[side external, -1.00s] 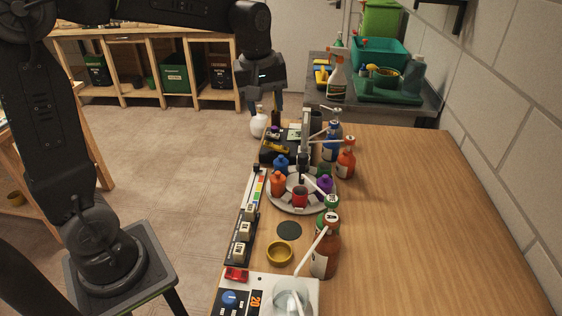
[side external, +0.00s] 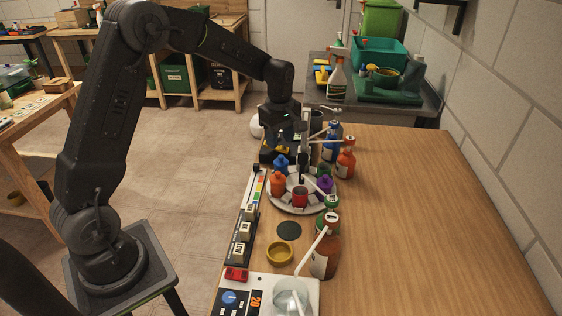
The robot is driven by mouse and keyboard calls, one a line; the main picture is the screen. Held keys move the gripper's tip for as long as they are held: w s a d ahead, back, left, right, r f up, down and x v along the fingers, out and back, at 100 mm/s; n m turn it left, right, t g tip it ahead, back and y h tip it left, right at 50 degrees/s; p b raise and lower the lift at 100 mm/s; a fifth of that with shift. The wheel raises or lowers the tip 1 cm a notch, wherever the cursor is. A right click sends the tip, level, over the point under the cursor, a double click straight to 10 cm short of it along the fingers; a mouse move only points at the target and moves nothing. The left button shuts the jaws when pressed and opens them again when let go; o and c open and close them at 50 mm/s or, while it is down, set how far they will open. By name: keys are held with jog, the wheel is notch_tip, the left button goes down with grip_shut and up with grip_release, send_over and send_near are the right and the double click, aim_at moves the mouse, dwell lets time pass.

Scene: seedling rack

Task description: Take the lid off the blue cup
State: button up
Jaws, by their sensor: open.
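The blue cup (side external: 281,165) stands at the back left of the round white tray (side external: 290,208). A blue top shows on it; at this size I cannot make out the lid's edge apart from the cup. My gripper (side external: 284,146) points down just above and behind the blue cup, close to its top. It is open and holds nothing that I can see. Whether the fingers touch the lid I cannot tell.
Around the tray stand an orange cup (side external: 277,186), a red cup (side external: 300,197) and a purple cup (side external: 324,184). Pump bottles, such as the brown one (side external: 326,258), line the right. A yellow bowl (side external: 279,253) sits in front. The table's right side is clear.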

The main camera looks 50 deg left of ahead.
aim_at(281, 156)
jog(key=shift+w+d+f, duration=0.1)
jog(key=shift+d+f, duration=0.05)
jog(key=shift+f, duration=2.6)
grip_shut()
